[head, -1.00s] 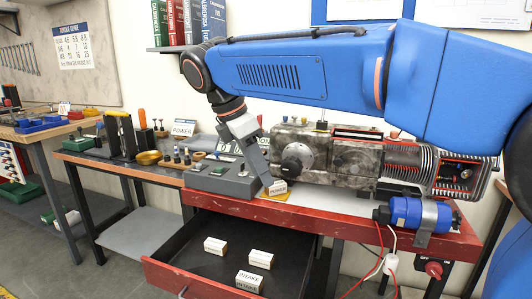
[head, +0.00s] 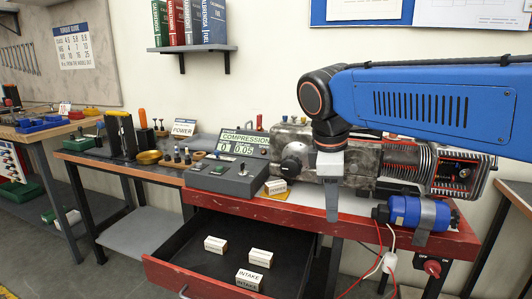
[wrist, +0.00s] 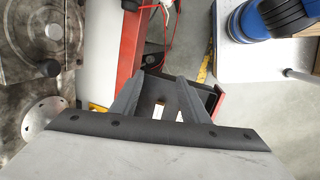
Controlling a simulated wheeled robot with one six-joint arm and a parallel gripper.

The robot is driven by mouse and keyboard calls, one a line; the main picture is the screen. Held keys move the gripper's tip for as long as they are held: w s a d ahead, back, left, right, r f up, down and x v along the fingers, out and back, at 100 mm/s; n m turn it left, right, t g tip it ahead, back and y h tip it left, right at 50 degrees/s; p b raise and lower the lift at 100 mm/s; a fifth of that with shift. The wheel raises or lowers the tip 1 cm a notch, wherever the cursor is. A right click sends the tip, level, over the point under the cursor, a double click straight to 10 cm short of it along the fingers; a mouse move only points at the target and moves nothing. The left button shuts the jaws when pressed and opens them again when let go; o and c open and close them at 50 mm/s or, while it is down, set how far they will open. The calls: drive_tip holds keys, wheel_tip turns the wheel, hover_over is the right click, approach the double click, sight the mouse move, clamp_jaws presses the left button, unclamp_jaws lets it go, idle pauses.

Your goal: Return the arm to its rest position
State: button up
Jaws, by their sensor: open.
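My blue arm (head: 430,105) reaches in from the right in the head view, in front of the engine. My gripper (head: 332,210) points down beside the engine (head: 360,162), over the red bench's front edge. In the wrist view my gripper (wrist: 158,88) shows two grey fingers spread apart with nothing between them. The block labelled POWER (head: 276,187) sits on a yellow pad on the bench, left of my gripper and apart from it.
The red bench's drawer (head: 215,287) is open, with three white-topped blocks (head: 261,257) inside, one labelled INTAKE. A compression tester (head: 225,176) stands left of the engine. A blue cylinder (head: 405,211) is clamped at the bench's right front. A shelf (head: 192,48) holds binders.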

drive_tip(key=s+d+f+m+t+y, duration=0.2)
drive_tip(key=s+d+f+m, duration=1.2)
drive_tip(key=f, duration=0.3)
drive_tip(key=shift+s+m+t, duration=0.4)
drive_tip(key=shift+s, duration=0.3)
drive_tip(key=shift+r, duration=0.1)
